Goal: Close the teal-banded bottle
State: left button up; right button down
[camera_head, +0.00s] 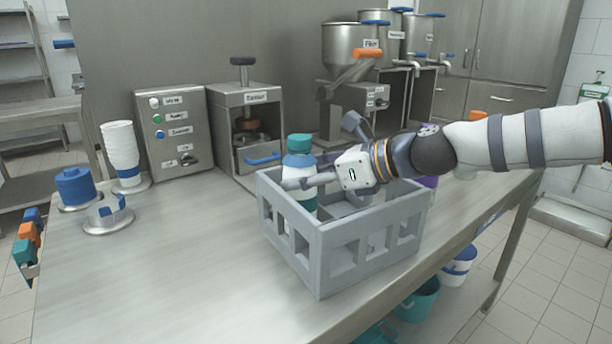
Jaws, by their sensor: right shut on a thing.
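The teal-banded bottle (299,161) is white with a teal cap (299,143) on top. It stands upright at the left end of the grey crate (345,252), and its lower part is partly hidden by the crate wall. I cannot tell how tightly the cap sits. My right gripper (298,182) reaches in from the right over the crate, with its fingers level at the bottle's upper body. It is shut on the bottle, below the cap. My left gripper is out of view.
A purple-topped item (429,182) shows behind the crate's right side. A control box (173,133), a press machine (246,125) and a steel hopper (348,50) stand at the back. Stacked white cups (121,150) and a blue part (75,186) are at left. The front-left table (170,270) is clear.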

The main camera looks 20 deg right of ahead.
jog(key=c, duration=0.9)
grip_release()
jog(key=shift+o, duration=0.2)
jog(key=shift+s+r, duration=0.1)
jog(key=shift+r, duration=0.1)
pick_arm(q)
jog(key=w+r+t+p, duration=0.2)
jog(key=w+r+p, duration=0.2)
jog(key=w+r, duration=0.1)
pick_arm(e)
jog(key=v, duration=1.2)
jog(key=shift+f, duration=0.1)
